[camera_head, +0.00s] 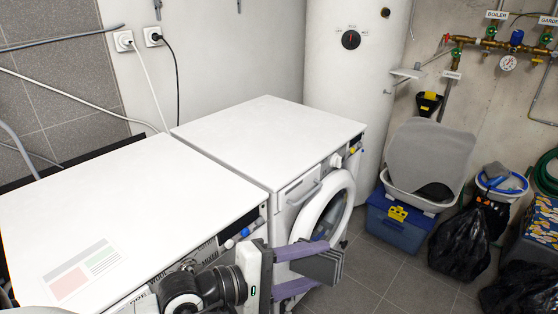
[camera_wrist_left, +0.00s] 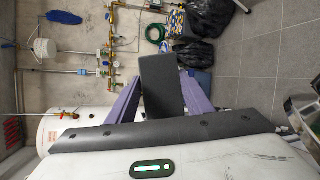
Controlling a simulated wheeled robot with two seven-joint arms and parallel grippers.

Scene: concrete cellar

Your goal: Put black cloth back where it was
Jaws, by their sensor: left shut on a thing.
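My left gripper (camera_head: 306,268) reaches in from the bottom of the head view, in front of the washing machine with the round door. My right gripper is not in view.
Two white machines (camera_head: 120,215) stand at left; the right one has its round door (camera_head: 322,212) open. A white basket (camera_head: 412,198) with a grey sheet and a dark item sits on a blue box (camera_head: 398,224). Black bags (camera_head: 462,243) lie at right. Grey floor (camera_head: 375,285) is free in front.

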